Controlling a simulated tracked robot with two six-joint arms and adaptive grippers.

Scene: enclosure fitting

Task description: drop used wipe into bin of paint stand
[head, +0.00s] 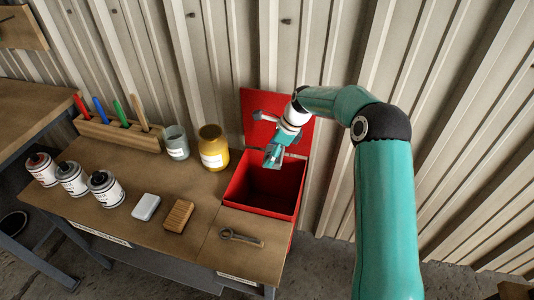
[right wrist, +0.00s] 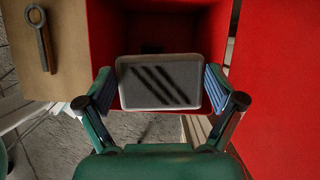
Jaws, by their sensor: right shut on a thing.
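The used wipe (right wrist: 160,82) is a pale grey pad with dark diagonal streaks, seen in the right wrist view. My right gripper (right wrist: 159,85) is shut on it, one finger at each side edge. In the head view my right gripper (head: 273,160) hangs over the back part of the red bin (head: 258,211); the wipe is hard to make out there. The bin is open, with its red lid (head: 256,105) raised at the back, and its inside looks dark. It also shows behind the wipe in the right wrist view (right wrist: 103,40). My left gripper is not in view.
A corrugated wall stands behind.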

